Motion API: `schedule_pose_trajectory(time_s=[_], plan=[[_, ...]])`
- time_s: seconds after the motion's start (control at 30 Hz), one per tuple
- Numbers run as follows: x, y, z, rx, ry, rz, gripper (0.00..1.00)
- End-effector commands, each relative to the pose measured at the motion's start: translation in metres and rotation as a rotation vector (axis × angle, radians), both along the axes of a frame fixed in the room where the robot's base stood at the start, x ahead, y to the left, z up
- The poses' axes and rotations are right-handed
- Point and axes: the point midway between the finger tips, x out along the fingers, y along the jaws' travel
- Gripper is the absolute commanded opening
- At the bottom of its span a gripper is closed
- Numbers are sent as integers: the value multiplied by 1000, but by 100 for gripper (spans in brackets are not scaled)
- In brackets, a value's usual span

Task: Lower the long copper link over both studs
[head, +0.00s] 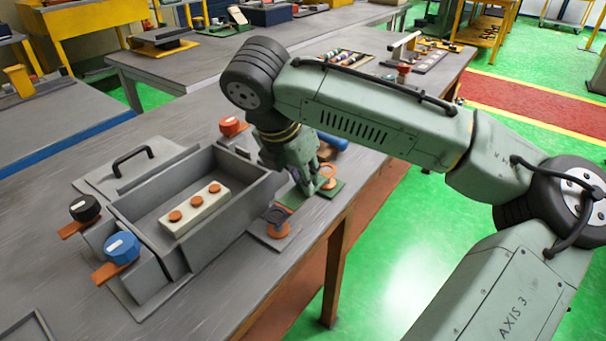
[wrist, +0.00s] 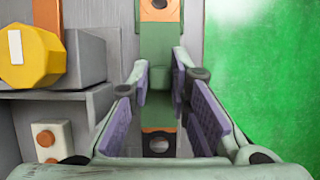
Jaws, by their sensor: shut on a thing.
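The long copper link (wrist: 160,9) runs lengthwise in the wrist view, with a holed orange end at the top, a green middle and another holed orange part near the bottom. My gripper (head: 308,189) is at the box's right side, its pads either side of the green middle, shut on it. In the head view an orange ring end (head: 328,172) shows just beyond the fingers. I cannot tell whether the link touches anything below. No studs show clearly under it.
A grey open box (head: 150,196) holds a pale block (head: 188,217) with three copper buttons. Black (head: 85,208), blue (head: 122,247) and orange-red (head: 232,125) knobs stand around it. The table edge and green floor lie close on the right.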

Motion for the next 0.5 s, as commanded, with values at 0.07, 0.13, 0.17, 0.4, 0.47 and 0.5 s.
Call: schedule_pose_trajectory(time_s=[0.07, 0.13, 0.17, 0.4, 0.47, 0.5], plan=[[0, 1, -6, 2, 2, 2, 0], [0, 1, -9, 1, 1, 2, 0], [0, 1, -9, 1, 1, 1, 0], [0, 1, -10, 1, 1, 1, 0], [0, 1, -10, 1, 1, 1, 0], [0, 1, -10, 1, 1, 1, 0]])
